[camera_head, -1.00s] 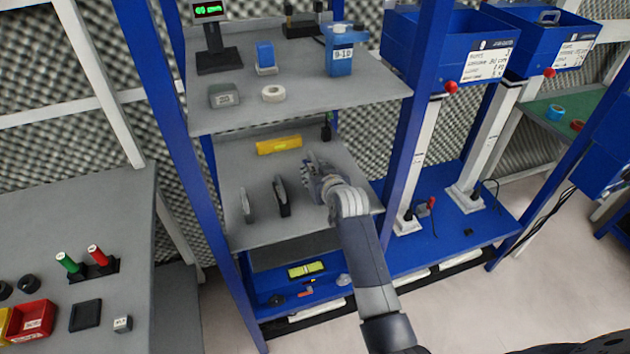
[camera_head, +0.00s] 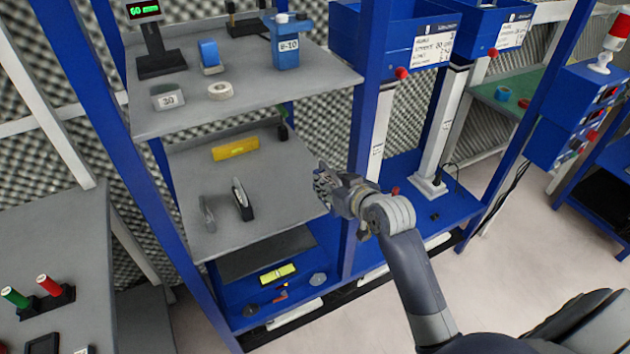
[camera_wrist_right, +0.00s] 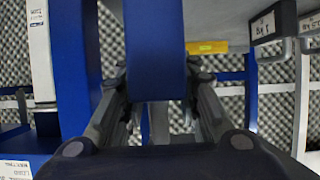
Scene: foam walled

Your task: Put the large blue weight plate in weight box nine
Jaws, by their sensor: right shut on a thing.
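My right gripper (camera_head: 328,190) is at the right front edge of the rack's middle shelf (camera_head: 270,185). No box can be read as number nine. My left gripper is out of view.
A blue rack post (camera_head: 365,95) stands close behind the right gripper. Blue bins, one on the left (camera_head: 400,38) and one on the right (camera_head: 487,35), sit on white columns. A yellow block (camera_head: 235,149) lies at the middle shelf's back. The floor (camera_head: 500,245) at right is clear.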

